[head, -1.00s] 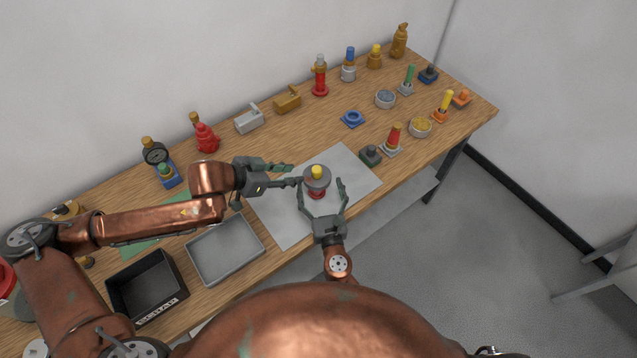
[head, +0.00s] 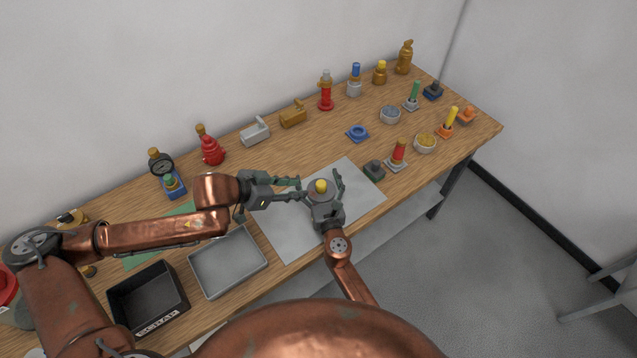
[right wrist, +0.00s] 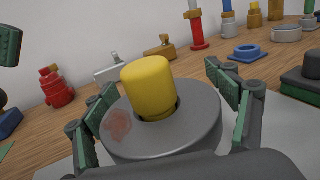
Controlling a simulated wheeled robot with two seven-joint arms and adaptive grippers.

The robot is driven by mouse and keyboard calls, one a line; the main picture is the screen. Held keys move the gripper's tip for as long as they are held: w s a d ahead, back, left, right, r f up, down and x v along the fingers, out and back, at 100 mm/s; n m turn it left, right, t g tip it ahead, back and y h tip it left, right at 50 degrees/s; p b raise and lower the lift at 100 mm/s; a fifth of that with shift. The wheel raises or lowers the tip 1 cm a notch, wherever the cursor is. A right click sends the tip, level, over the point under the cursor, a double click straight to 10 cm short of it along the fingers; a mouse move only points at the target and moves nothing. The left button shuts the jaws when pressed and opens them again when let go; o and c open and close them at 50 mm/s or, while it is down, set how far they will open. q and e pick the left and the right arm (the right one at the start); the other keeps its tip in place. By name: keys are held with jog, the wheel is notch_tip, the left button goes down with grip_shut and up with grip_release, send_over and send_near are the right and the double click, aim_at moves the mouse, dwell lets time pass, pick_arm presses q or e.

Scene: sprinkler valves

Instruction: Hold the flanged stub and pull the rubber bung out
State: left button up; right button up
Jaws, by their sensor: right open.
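The flanged stub (head: 318,195) stands on the pale mat, its round grey flange (right wrist: 190,135) filling the middle of the right wrist view. The yellow rubber bung (head: 320,186) sits upright in the flange's centre; it also shows in the right wrist view (right wrist: 149,88). My right gripper (head: 323,178) is open, with one finger on each side of the flange; I cannot tell whether the pads touch it. My left gripper (head: 297,189) is open and empty just left of the stub, its fingers pointing toward it.
The pale mat (head: 285,240) has bare room around the stub. A grey tray (head: 228,262) and a black scrap bin (head: 148,298) lie to the left. Several fittings line the back.

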jog(key=shift+c, duration=0.5)
grip_shut()
jog(key=c, duration=0.9)
grip_release()
jog(key=c, duration=0.7)
jog(key=shift+c, duration=0.2)
pick_arm(q)
jog(key=shift+o, duration=0.4)
